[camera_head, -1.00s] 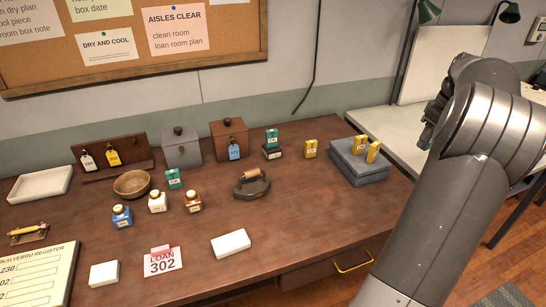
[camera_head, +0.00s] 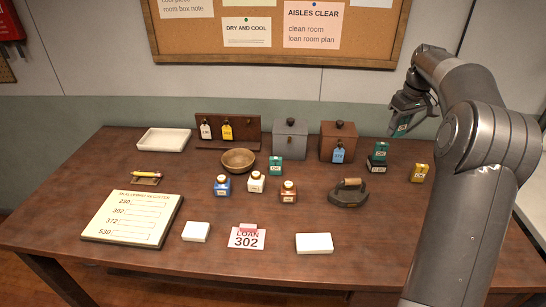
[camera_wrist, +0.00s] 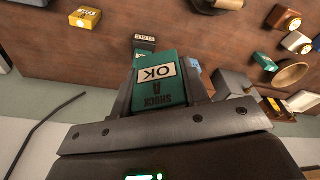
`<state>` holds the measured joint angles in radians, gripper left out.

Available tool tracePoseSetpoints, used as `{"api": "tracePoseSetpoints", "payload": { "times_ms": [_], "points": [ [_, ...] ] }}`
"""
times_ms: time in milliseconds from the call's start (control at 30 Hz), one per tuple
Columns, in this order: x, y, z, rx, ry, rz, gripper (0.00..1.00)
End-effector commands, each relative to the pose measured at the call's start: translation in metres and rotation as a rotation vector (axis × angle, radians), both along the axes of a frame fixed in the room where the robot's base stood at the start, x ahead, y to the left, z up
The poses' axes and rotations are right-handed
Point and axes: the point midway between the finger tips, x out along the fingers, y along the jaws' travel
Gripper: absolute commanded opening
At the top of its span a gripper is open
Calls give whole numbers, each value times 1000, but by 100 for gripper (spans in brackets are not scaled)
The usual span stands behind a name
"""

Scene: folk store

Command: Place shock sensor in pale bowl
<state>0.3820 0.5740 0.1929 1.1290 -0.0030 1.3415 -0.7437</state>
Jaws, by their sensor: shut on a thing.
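My gripper (camera_wrist: 160,95) is shut on a green shock sensor box marked "SHOCK A OK" (camera_wrist: 158,76). In the head view the gripper (camera_head: 402,122) is raised above the table's back right, with the green sensor (camera_head: 400,127) at its tips. A round brown wooden bowl (camera_head: 238,165) stands at the back left of the table's middle, well left of the gripper. It also shows at the right of the wrist view (camera_wrist: 291,74). A pale, shallow rectangular tray (camera_head: 163,140) lies farther left at the back. No pale round bowl is clear to me.
Other green boxes (camera_head: 275,166), (camera_head: 378,150) and a yellow box (camera_head: 419,173) stand on the table. Small bottles (camera_head: 256,183), a dark iron (camera_head: 349,195), a grey box (camera_head: 290,140) and a brown box (camera_head: 338,142) stand near the bowl. The register board (camera_head: 132,218) lies front left.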

Motion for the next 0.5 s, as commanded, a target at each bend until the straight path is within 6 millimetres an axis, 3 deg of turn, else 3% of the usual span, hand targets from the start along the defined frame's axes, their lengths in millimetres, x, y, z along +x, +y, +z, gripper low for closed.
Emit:
{"api": "tracePoseSetpoints", "payload": {
  "times_ms": [33, 200, 500],
  "points": [
    [9, 27, 0, -1, 0, 26, 18],
    [28, 109, -1, 0, 0, 87, 18],
    [37, 257, -1, -1, -2, 192, 18]
  ]
}}
